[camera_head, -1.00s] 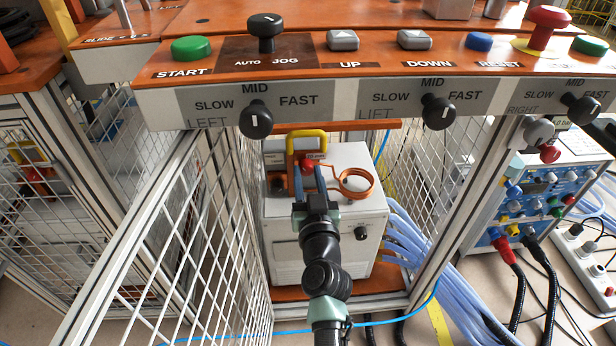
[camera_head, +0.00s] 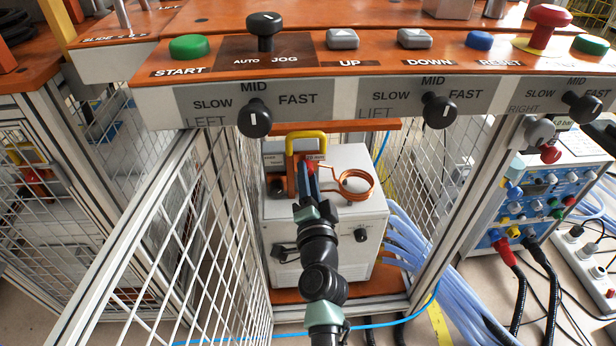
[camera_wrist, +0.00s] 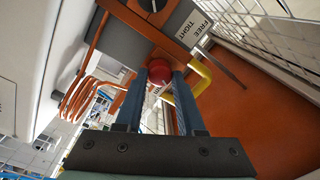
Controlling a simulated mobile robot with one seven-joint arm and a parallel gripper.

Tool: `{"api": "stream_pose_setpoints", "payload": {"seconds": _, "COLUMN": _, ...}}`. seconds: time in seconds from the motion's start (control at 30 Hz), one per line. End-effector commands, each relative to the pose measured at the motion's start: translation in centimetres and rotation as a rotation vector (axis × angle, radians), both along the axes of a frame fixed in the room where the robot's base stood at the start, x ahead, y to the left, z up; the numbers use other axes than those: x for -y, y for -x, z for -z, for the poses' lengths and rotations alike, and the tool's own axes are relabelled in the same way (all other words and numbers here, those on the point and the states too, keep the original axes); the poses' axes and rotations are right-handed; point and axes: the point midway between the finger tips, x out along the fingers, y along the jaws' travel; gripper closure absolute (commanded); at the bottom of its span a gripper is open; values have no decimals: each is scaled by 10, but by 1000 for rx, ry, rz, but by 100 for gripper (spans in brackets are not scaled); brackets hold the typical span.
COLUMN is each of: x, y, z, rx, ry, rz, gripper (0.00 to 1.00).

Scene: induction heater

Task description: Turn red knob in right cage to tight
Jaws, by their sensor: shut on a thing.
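The red knob (camera_wrist: 158,70) sits between the two blue fingertips of my gripper (camera_wrist: 159,77) in the wrist view. My gripper is shut on it. In the head view the knob (camera_head: 311,166) is mostly covered by my gripper (camera_head: 308,178), which reaches in from the front. A white label reading FREE and TIGHT (camera_wrist: 194,31) shows beside the knob in the wrist view, upside down. I cannot read the knob's exact setting.
A yellow handle (camera_head: 290,142) arches behind the knob. A copper coil (camera_head: 357,184) sticks out to its right. Mesh cage walls (camera_head: 180,240) flank the box. An orange control panel (camera_head: 350,68) with buttons and switches overhangs it. Pale hoses (camera_head: 425,255) run at the right.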

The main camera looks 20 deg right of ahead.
Motion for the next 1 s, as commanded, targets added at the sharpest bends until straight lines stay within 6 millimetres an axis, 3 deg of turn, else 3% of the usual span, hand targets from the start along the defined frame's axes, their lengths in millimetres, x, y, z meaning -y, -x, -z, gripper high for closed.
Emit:
{"api": "stream_pose_setpoints", "payload": {"seconds": 0.43, "x": -2, "y": 0, "z": 2, "rx": 86, "ry": -316, "rz": -3, "gripper": 100}}
{"api": "stream_pose_setpoints", "payload": {"seconds": 1.0, "x": -2, "y": 0, "z": 2, "rx": 116, "ry": -418, "rz": -3, "gripper": 100}}
